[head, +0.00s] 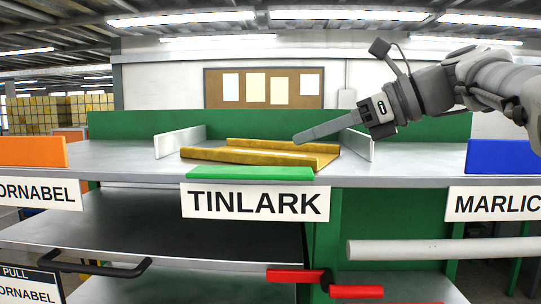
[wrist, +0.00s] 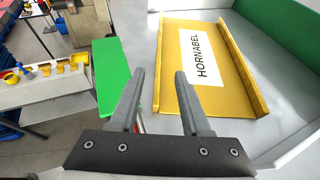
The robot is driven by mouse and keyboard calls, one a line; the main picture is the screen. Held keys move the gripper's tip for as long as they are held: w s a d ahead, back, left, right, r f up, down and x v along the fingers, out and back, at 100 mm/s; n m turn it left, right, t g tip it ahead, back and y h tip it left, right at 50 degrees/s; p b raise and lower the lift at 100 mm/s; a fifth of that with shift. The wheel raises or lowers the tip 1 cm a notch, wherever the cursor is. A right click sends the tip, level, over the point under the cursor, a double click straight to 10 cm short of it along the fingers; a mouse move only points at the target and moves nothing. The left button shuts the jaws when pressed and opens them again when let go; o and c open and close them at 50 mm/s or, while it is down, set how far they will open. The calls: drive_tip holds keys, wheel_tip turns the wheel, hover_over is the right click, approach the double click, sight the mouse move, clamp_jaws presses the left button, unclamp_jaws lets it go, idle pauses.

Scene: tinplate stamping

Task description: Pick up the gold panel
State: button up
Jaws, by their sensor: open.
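The gold panel (head: 255,157) lies flat on the grey bench top, between two white dividers. It has raised lips along two opposite sides. In the wrist view the gold panel (wrist: 195,88) shows a white label reading HORNABEL. My gripper (head: 297,139) is above the panel's right part in the head view, its fingers pointing left and slightly down. In the wrist view my gripper (wrist: 159,76) is open and empty, with the right finger near the panel's near lip. Whether a finger touches the panel cannot be told.
White dividers (head: 180,141) (head: 358,144) stand either side of the panel. A green strip (head: 250,173) sits at the bench's front edge above a TINLARK sign (head: 255,202). An orange block (head: 32,152) and a blue block (head: 503,156) stand further out. A green wall (head: 135,125) backs the bench.

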drive_tip(key=x, duration=0.8)
drive_tip(key=shift+a+f+p, duration=0.2)
drive_tip(key=shift+f+p, duration=0.1)
drive_tip(key=shift+f, duration=0.05)
clamp_jaws()
